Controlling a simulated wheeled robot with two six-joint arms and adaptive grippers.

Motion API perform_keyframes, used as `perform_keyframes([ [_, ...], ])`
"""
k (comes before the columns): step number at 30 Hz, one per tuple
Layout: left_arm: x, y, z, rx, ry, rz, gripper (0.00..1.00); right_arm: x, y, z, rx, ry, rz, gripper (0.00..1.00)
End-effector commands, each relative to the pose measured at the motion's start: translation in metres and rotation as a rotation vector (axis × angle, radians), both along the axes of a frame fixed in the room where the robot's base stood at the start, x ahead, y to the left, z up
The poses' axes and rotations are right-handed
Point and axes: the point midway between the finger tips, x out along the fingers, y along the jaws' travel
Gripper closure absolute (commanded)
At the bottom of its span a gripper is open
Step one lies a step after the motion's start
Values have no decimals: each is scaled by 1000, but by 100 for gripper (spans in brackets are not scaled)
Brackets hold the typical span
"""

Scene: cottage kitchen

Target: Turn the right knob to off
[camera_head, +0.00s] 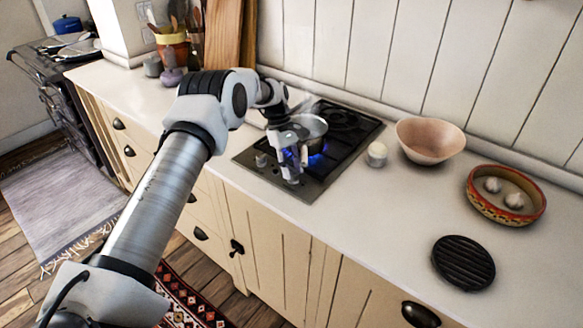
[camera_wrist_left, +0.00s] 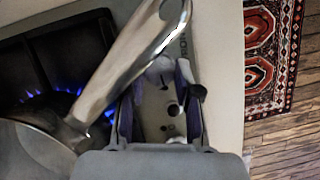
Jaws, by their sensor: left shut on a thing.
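The black gas hob (camera_head: 345,128) is set in the white counter, with a blue flame burning under a metal pot (camera_head: 310,128). Its left knob (camera_head: 262,160) stands clear on the front strip. My left gripper (camera_head: 291,174) points down at the front strip, shut around the right knob, which it hides in the head view. In the left wrist view a pale rounded knob top (camera_wrist_left: 160,68) shows between the fingers. The pot's shiny handle (camera_wrist_left: 130,60) passes close beside the fingers; touching or apart is unclear. My right gripper is out of view.
An egg-like white item in a cup (camera_head: 377,154), a pink bowl (camera_head: 430,140), a painted dish (camera_head: 505,195) with garlic and a black trivet (camera_head: 463,262) stand on the right. Cutting boards (camera_head: 225,35) lean behind left. The front counter strip is clear.

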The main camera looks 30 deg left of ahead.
Motion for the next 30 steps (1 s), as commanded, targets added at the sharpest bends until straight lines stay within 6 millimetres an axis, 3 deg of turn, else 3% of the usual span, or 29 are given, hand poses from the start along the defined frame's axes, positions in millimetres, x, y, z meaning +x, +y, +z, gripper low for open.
perform_keyframes([
  [2,-2,-1,-3,-2,8,-1,100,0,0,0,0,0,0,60],
  [3,-2,-1,-3,-2,8,-1,64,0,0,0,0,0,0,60],
  [5,-2,-1,-3,-2,7,0,43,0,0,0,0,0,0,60],
  [18,-1,0,3,-1,2,77,42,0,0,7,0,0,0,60],
  [23,-4,0,7,-3,3,350,42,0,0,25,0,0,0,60],
  [30,-9,-2,6,-3,5,900,42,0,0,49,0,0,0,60],
])
